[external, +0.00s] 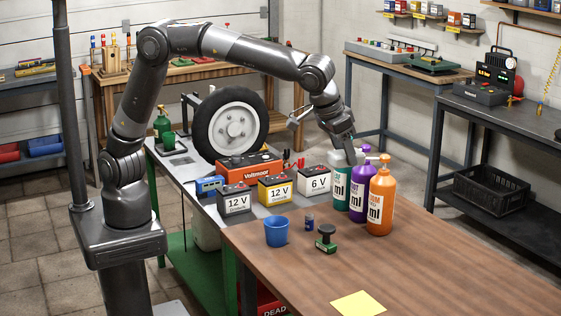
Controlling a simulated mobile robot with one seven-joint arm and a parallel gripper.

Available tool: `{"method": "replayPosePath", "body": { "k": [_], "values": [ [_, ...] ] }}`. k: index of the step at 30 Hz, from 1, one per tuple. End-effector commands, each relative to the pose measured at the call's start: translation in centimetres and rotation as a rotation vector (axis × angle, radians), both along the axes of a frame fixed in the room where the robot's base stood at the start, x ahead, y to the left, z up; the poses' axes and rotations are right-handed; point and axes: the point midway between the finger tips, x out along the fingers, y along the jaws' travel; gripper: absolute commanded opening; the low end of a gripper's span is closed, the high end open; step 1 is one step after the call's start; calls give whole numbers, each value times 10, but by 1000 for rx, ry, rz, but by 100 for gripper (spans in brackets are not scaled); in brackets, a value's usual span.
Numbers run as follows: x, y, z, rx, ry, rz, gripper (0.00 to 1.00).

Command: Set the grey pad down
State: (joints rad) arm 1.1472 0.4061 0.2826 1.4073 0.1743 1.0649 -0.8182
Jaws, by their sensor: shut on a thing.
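My gripper (349,147) points down just behind the tops of the bottles, over the far end of the wooden bench. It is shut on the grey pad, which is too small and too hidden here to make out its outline. The bottle tops and the fingers cover that spot. I cannot tell whether the pad touches anything below it.
Teal (341,186), purple (361,193) and orange (381,200) bottles stand close to my gripper. Batteries (275,190) stand left of them. A blue cup (277,231), a stamp (325,240) and a yellow sheet (358,303) are on the wooden bench (450,255). Its right side is clear.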

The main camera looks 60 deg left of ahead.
Motion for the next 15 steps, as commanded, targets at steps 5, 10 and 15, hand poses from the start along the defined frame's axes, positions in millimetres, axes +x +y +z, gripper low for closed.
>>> {"method": "replayPosePath", "body": {
  "k": [5,10,15],
  "values": [
    [-73,-48,1,-3,-2,-108,27],
    [-122,-73,0,-2,-4,-177,27],
    [-156,-87,0,-4,-5,-221,27]
  ]
}}
